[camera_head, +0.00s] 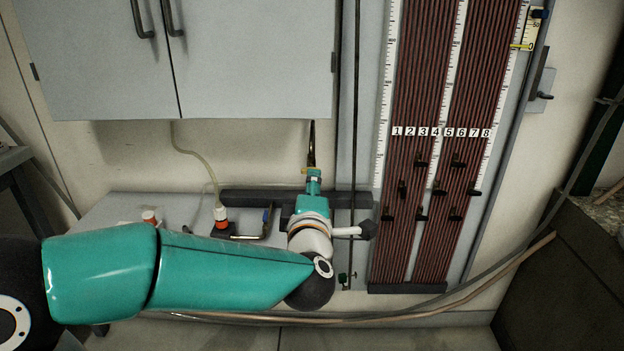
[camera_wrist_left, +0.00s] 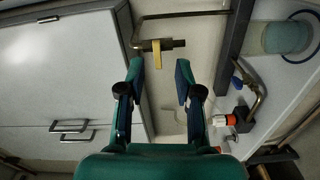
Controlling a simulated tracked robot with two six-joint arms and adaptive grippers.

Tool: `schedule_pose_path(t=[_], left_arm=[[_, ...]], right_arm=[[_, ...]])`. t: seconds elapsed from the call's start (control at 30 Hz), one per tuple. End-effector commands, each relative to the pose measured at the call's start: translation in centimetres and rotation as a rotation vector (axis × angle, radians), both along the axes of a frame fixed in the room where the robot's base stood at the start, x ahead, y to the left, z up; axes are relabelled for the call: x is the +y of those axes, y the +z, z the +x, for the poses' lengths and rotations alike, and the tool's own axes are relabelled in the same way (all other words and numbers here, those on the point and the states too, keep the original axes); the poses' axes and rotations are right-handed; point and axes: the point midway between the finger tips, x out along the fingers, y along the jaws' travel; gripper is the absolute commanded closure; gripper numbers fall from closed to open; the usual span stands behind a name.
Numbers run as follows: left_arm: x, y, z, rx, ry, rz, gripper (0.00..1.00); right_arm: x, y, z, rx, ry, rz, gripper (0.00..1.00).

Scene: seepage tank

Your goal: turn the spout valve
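A valve with a yellow handle (camera_wrist_left: 157,54) sits on a dark bent pipe in the left wrist view, just beyond my fingertips. I take it to be the spout valve. In the head view it is mostly hidden by my gripper, with only a small yellowish part showing (camera_head: 306,170). My left gripper (camera_head: 313,174) points away from me toward the wall. In the left wrist view my left gripper (camera_wrist_left: 160,74) has its fingers apart, with nothing between them. The handle lies ahead of the gap, and I see no contact. My right gripper is not in view.
A blue-handled valve (camera_wrist_left: 238,80) and a red-and-white fitting (camera_head: 220,214) sit on the bench beside the gripper. A grey cabinet (camera_head: 180,60) hangs above. A numbered manometer board (camera_head: 440,150) stands to the right. A thin hose (camera_head: 192,154) hangs from the cabinet.

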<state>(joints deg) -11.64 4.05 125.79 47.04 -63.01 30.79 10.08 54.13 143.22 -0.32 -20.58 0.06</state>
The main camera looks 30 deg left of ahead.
Motion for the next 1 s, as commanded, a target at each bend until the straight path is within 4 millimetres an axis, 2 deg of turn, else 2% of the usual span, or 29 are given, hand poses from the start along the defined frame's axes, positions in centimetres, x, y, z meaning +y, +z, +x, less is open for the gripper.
schedule_pose_path(t=[0.2, 0.4, 1.0], left_arm=[[-2.5, 0.0, -3.8, 0.001, -0.006, 0.0, 0.66], [-3.6, -0.1, -5.8, 0.002, -0.004, 0.0, 0.66], [-3.7, -0.2, -6.2, 0.004, 0.0, 0.0, 0.66]], right_arm=[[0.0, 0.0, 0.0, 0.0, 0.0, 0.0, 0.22], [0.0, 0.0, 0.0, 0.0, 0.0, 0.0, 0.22], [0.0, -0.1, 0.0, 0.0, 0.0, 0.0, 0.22]])
